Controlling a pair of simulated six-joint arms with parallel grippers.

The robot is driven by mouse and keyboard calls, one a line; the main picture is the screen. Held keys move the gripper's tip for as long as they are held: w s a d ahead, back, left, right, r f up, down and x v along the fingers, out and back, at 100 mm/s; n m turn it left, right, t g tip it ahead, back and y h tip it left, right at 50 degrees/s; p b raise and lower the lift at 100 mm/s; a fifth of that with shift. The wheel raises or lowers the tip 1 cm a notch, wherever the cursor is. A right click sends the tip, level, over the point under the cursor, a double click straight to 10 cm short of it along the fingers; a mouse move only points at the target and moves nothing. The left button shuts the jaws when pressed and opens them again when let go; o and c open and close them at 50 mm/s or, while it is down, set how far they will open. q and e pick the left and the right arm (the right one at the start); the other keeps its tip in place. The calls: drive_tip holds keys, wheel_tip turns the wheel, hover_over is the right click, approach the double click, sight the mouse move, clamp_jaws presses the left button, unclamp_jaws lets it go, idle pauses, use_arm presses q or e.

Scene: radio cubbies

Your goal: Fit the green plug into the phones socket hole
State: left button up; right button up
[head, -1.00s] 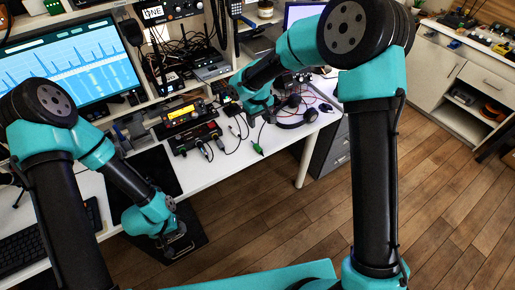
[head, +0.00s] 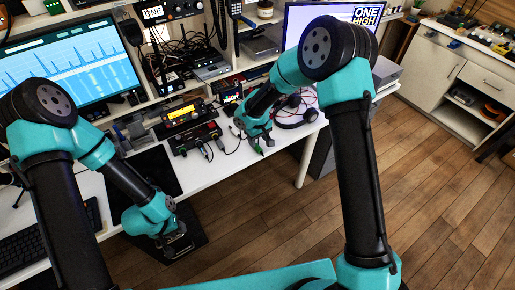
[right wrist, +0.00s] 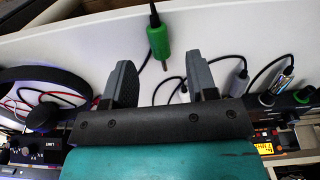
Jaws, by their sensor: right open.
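The green plug (right wrist: 158,40) hangs or lies on its black cable at the white desk, its metal tip pointing down the right wrist picture. My right gripper (right wrist: 161,72) is open, with the plug's tip near the gap between its fingers; I cannot tell how far apart in depth they are. In the head view the green plug (head: 258,151) shows just below my right gripper (head: 259,141). My left gripper (head: 176,244) is low at the left over a dark mat, and its jaws are too small to judge. I cannot make out the phones socket hole.
A black box (head: 195,138) with cables at its front sits on the desk (head: 228,168), below a radio with a yellow display (head: 181,114). Headphones (head: 297,112) lie right of my right gripper. Other dark cables lie close to the plug in the right wrist view.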

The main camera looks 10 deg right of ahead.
sight(258, 146)
drive_tip(key=shift+w+f, duration=0.15)
drive_tip(key=shift+f, duration=1.2)
drive_tip(key=shift+w+f, duration=0.15)
drive_tip(key=shift+f, duration=1.15)
drive_tip(key=shift+c, duration=0.2)
drive_tip(key=c, duration=0.9)
